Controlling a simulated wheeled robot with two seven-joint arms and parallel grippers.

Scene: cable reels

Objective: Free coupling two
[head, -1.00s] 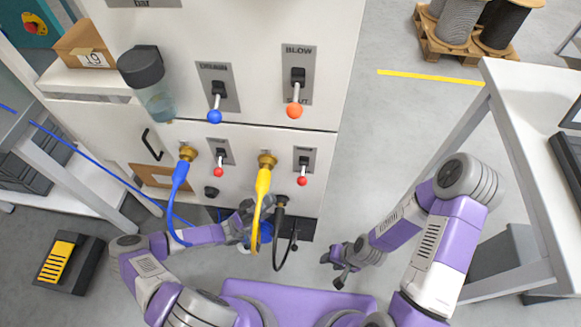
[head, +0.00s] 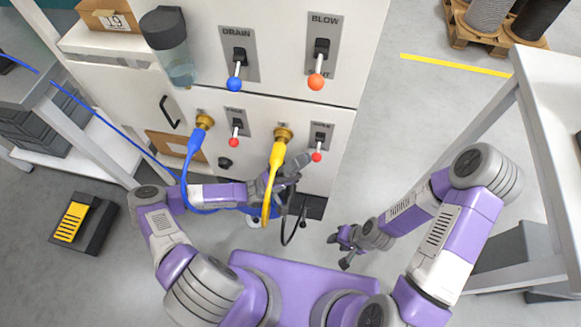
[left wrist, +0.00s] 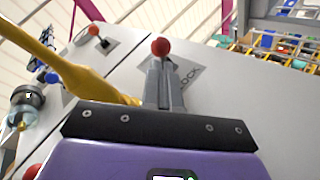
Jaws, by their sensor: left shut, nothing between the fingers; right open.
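On the lower panel, a yellow hose (head: 276,160) hangs from a brass coupling (head: 284,134). A blue hose (head: 194,143) hangs from another brass coupling (head: 204,121) to its left. I cannot read which coupling is two. A small lever with a red knob (head: 316,157) is right of the yellow hose, and another red-knobbed lever (head: 234,142) is left of it. My left gripper (head: 303,162) is shut and empty, its tips close to the right red knob. In the left wrist view the knob (left wrist: 160,46) appears at the fingertips (left wrist: 162,66); contact is unclear. My right gripper (head: 344,248) is open, low and away from the panel.
The DRAIN lever with blue knob (head: 234,84) and the BLOW lever with orange knob (head: 316,82) are above. A clear bottle (head: 179,70) hangs at left. A black hose (head: 290,230) hangs below. A white table (head: 535,100) is at right; the floor before it is open.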

